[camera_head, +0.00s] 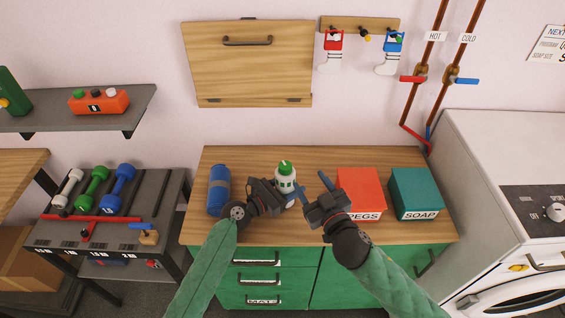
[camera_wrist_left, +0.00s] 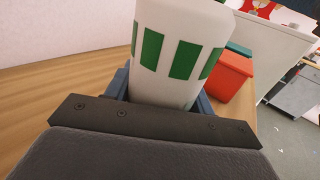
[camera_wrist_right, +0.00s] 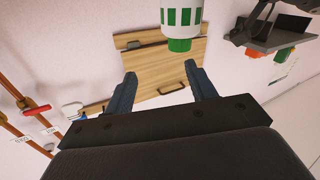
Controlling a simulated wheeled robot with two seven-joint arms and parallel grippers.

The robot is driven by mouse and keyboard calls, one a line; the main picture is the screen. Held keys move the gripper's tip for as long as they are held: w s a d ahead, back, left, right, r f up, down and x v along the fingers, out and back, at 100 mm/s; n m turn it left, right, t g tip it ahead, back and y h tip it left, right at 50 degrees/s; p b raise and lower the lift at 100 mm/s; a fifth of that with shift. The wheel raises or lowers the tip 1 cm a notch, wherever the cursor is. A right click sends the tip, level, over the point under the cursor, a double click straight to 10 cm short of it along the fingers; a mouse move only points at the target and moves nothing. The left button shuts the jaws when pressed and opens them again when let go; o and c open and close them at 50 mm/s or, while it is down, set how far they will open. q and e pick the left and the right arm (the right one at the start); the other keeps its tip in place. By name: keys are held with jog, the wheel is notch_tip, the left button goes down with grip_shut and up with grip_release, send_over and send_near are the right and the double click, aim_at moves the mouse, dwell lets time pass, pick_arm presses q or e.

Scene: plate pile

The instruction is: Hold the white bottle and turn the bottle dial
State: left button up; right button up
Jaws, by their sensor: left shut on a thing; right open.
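The white bottle (camera_head: 284,187) stands on the wooden counter top, upright, with a green dial cap (camera_head: 286,167) on top. My left gripper (camera_head: 284,198) is shut on the bottle's body. In the left wrist view the white bottle (camera_wrist_left: 180,50) shows green blocks around its side and sits between the blue fingers. My right gripper (camera_head: 312,182) is open and empty, just right of the bottle. In the right wrist view the bottle (camera_wrist_right: 182,14) and its green cap (camera_wrist_right: 180,45) appear upside down, beyond the open fingers and apart from them.
A red PEGS box (camera_head: 361,185) and a teal SOAP box (camera_head: 417,190) stand at the right, the red one close to my right gripper. A wooden flap panel (camera_head: 247,70) is on the wall behind.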

aim_at(283, 162)
jog(key=shift+w+a+f+m+g+y, duration=0.1)
jog(key=shift+w+a+g+y, duration=0.2)
jog(key=shift+w+a, duration=1.05)
jog(key=shift+w+a+f+m+g+y, duration=0.15)
jog(key=shift+w+a+y, duration=0.3)
jog(key=shift+w+a, duration=0.95)
jog(key=shift+w+a+f+m+g+y, duration=0.1)
jog(key=shift+w+a+g+y, duration=0.2)
jog(key=shift+w+a, duration=1.05)
jog(key=shift+w+d, duration=0.15)
jog(key=shift+c, duration=0.5)
jog(key=c, duration=0.9)
jog(key=shift+m+t+h, duration=0.35)
jog(key=shift+t+h, duration=0.1)
jog(key=shift+w+d+m+t+h, duration=0.15)
jog(key=shift+m+t+h, duration=0.55)
jog(key=shift+m+h, duration=0.65)
